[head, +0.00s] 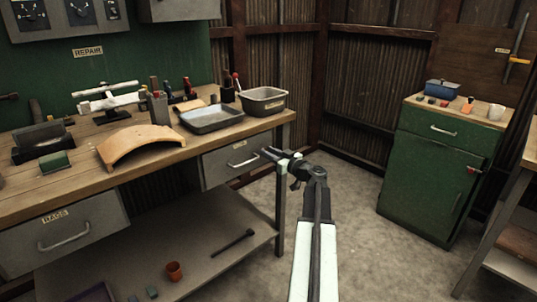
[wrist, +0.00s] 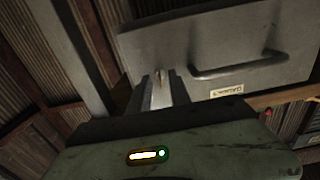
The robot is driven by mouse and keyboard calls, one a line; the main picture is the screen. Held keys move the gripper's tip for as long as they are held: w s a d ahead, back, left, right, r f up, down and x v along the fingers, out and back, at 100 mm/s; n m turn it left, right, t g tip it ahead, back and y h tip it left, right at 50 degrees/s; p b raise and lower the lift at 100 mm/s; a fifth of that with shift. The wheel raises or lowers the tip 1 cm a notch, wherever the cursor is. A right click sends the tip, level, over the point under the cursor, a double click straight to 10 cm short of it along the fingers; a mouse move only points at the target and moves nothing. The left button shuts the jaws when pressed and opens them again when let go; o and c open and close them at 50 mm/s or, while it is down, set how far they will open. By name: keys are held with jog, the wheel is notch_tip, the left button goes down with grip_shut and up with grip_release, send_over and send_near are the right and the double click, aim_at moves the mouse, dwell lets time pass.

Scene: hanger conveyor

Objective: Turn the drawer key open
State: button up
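The grey drawer (head: 232,160) hangs under the right end of the workbench and looks closed, with a bar handle and a small label. In the wrist view the grey drawer front (wrist: 190,50) fills the upper right, tilted in the picture, with its handle (wrist: 240,65) to the right. My gripper (head: 268,153) is at the drawer's right side.
The bench leg (head: 280,200) stands close to my gripper. A grey tray (head: 212,116) and a grey bin (head: 263,101) sit on the bench above. The drawer labelled RAGS (head: 90,235) is at the left. A green cabinet (head: 435,165) stands right, with clear floor between.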

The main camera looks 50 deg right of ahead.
jog(key=shift+w, duration=0.15)
grip_shut()
dwell(1.3)
